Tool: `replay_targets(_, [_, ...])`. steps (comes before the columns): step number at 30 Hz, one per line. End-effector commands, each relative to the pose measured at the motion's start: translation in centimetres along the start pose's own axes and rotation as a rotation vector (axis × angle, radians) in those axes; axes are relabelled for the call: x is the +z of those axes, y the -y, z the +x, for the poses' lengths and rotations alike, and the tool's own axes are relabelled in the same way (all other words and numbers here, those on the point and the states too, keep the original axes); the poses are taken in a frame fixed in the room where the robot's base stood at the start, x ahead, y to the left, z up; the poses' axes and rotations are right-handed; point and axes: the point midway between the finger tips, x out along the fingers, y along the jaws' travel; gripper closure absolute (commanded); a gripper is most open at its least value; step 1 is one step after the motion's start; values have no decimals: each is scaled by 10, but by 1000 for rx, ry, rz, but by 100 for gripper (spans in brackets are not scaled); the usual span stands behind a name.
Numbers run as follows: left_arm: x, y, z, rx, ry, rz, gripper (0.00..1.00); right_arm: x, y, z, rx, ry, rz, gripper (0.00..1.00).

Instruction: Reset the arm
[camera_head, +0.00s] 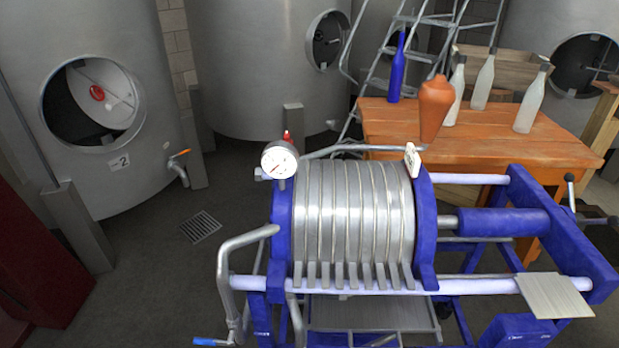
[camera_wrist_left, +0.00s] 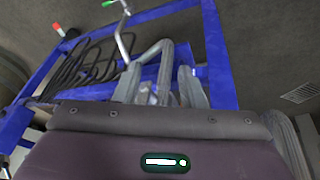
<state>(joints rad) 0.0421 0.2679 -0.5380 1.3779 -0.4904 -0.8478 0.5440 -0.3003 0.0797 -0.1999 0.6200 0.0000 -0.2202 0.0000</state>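In the left wrist view, the dark purplish housing of my left gripper fills the bottom. Its two grey fingers (camera_wrist_left: 160,86) stand up behind it, spread apart. I see nothing held between them; a grey bent pipe (camera_wrist_left: 166,62) shows behind. No arm or gripper of mine shows in the head view, so my right gripper is out of sight.
A blue-framed filter press (camera_head: 425,225) with a round gauge (camera_head: 279,160) stands close in front. A wooden table (camera_head: 475,132) behind bears a blue bottle (camera_head: 397,70), an orange vase (camera_head: 435,105) and pale bottles. Steel tanks (camera_head: 268,60) and a ladder stand behind.

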Motion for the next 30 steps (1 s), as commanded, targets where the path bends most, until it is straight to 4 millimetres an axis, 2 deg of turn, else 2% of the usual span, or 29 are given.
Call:
replay_targets(1, [36, 6, 26, 11, 28, -56, 63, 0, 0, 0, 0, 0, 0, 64])
replay_targets(3, [81, 16, 53, 8, 42, -118, 63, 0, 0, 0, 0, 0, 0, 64])
replay_targets(5, [122, 22, 73, -3, 57, -160, 63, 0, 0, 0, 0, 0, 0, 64])
replay_targets(6, [151, 25, 83, -17, 70, -186, 63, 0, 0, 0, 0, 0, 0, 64])
replay_targets(8, [195, 27, 96, -38, 90, -215, 63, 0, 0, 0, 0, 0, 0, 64])
replay_targets(9, [225, 28, 102, -55, 106, -231, 63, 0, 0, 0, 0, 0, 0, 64])
replay_targets(12, [295, 24, 109, -98, 148, -255, 63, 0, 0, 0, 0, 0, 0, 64])
replay_targets(15, [351, 18, 109, -134, 188, -263, 63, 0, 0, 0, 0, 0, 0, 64])
replay_targets(18, [388, 12, 105, -159, 217, -262, 63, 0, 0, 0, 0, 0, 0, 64])
replay_targets(21, [408, 8, 103, -172, 233, -259, 63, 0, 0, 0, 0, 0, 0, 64])
replay_targets(24, [414, 7, 102, -177, 238, -257, 63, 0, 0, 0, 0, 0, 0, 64])
replay_targets(30, [414, 7, 102, -177, 238, -257, 63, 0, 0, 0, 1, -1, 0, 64])
